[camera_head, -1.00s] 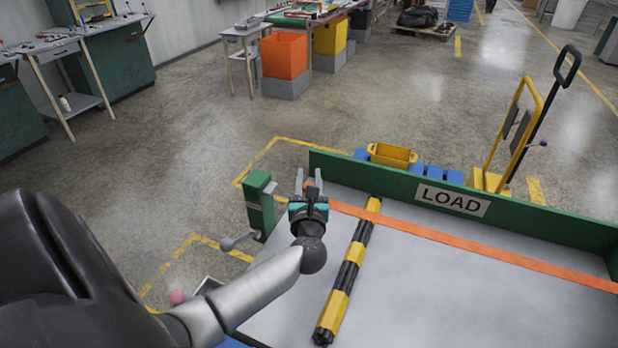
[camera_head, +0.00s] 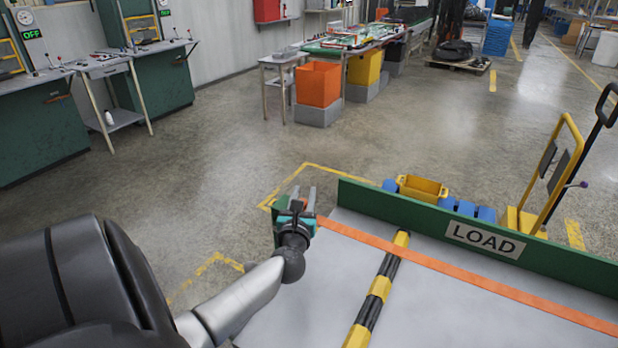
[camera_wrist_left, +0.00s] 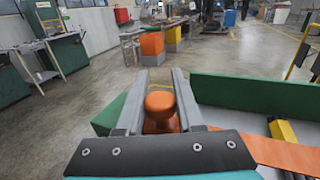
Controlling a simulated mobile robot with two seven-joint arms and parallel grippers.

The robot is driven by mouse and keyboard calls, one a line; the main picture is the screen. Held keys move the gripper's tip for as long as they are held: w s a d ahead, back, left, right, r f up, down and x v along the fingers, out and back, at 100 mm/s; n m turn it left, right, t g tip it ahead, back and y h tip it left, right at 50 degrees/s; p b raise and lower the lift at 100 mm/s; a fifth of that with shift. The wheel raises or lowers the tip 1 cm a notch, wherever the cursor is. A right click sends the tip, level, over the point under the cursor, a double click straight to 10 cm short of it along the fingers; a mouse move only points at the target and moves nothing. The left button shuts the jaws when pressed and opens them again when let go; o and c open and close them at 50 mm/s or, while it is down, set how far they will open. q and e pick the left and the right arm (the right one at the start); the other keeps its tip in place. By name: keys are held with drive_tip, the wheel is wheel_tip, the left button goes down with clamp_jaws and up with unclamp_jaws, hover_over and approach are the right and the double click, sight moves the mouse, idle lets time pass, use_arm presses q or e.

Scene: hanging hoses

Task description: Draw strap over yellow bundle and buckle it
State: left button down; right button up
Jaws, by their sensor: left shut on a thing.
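My left gripper (camera_head: 303,192) is shut on the orange end (camera_wrist_left: 160,105) of the strap, a rounded knob between the fingers in the left wrist view. The orange strap (camera_head: 480,283) runs from it to the right across the cart bed, passing over the far part of the yellow-and-black bundle (camera_head: 380,288). The bundle's yellow end also shows in the left wrist view (camera_wrist_left: 283,131). A green post (camera_head: 280,211) at the bed's left edge is mostly hidden behind my gripper; no buckle detail shows. My right gripper is not in view.
The green end board (camera_head: 390,207) with a LOAD sign (camera_head: 485,240) stands along the bed's far edge. A yellow bin (camera_head: 422,188) and a yellow trolley (camera_head: 550,180) are beyond it.

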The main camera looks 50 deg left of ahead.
use_arm(q)
drive_tip(key=shift+s+a, duration=0.1)
drive_tip(key=shift+a, duration=0.1)
drive_tip(key=c, duration=0.5)
unclamp_jaws()
drive_tip(key=shift+s+d, duration=0.3)
drive_tip(key=shift+v, duration=7.25)
